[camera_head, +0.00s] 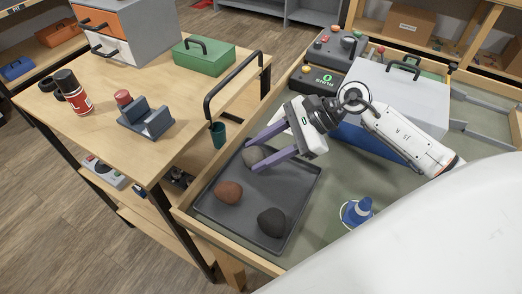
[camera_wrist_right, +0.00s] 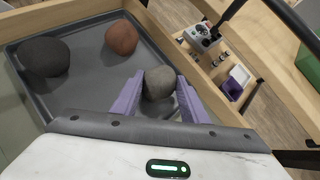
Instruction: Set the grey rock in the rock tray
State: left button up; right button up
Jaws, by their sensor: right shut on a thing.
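The grey rock (camera_head: 254,155) is between the purple fingers of my right gripper (camera_head: 266,153), which is shut on it. It also shows in the right wrist view (camera_wrist_right: 159,83), with a finger on each side. The rock is over the far corner area of the dark grey rock tray (camera_head: 212,203); I cannot tell whether it touches the tray floor. A reddish-brown rock (camera_head: 228,191) and a black rock (camera_head: 271,221) lie in the tray. My left gripper is not in view.
The tray lies inside a wood-rimmed bench (camera_head: 250,258). A grey and blue box (camera_head: 398,95) and a dark control unit (camera_head: 325,65) stand behind my right arm. A wooden table (camera_head: 165,150) is on the left.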

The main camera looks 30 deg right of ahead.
jog(key=o, duration=1.2)
jog(key=shift+f, duration=0.1)
jog(key=v, duration=1.2)
